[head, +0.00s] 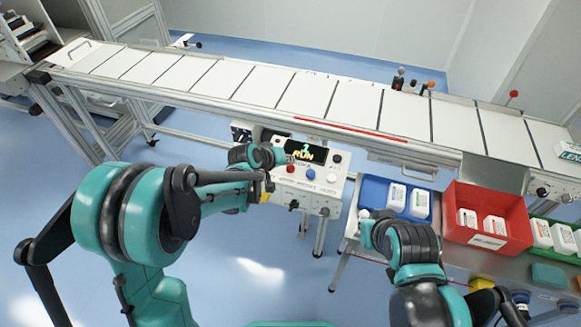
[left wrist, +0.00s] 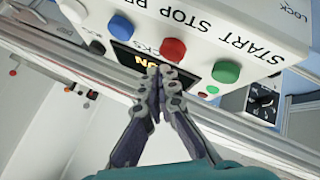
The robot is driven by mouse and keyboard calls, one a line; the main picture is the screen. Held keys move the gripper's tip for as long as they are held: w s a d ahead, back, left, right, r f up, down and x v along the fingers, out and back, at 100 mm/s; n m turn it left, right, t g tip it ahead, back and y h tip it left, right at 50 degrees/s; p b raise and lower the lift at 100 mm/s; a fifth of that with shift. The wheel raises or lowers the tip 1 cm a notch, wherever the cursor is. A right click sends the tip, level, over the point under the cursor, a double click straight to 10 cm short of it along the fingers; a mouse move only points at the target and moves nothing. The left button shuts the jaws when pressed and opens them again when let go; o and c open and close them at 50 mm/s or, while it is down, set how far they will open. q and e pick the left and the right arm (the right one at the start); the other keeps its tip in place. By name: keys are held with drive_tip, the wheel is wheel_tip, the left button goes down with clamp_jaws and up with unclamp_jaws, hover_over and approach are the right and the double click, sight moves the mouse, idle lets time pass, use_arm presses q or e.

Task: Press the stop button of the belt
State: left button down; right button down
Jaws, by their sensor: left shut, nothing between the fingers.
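The belt's white control box (head: 322,187) hangs below the belt's near side, and its display (head: 305,152) reads RUN. In the left wrist view the red button (left wrist: 172,50) sits by the word STOP, between the green button (left wrist: 226,71) by START and a blue button (left wrist: 120,27). My left gripper (left wrist: 160,75) is shut and empty, its fingertips in front of the display (left wrist: 125,55) and close to the red button; I cannot tell whether they touch the panel. My right gripper (head: 367,229) is beside the blue bin, its fingers unclear.
At the right, a blue bin (head: 373,190), a red bin (head: 518,235) and a green bin hold white packs on a table. Blue floor (head: 245,265) is free below the control box.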

sight(289, 168)
use_arm(q)
drive_tip(key=shift+f, duration=0.1)
idle(0.3)
drive_tip(key=shift+f+b, duration=0.35)
drive_tip(key=shift+b, duration=0.05)
drive_tip(key=shift+f+b, duration=0.55)
drive_tip(key=shift+f, duration=0.05)
idle(0.7)
drive_tip(key=shift+r, duration=0.1)
drive_tip(key=shift+r+p, duration=0.8)
drive_tip(key=shift+r, duration=0.15)
wheel_tip(289, 168, up, 5)
drive_tip(key=p, duration=0.3)
drive_tip(key=shift+p, duration=0.4)
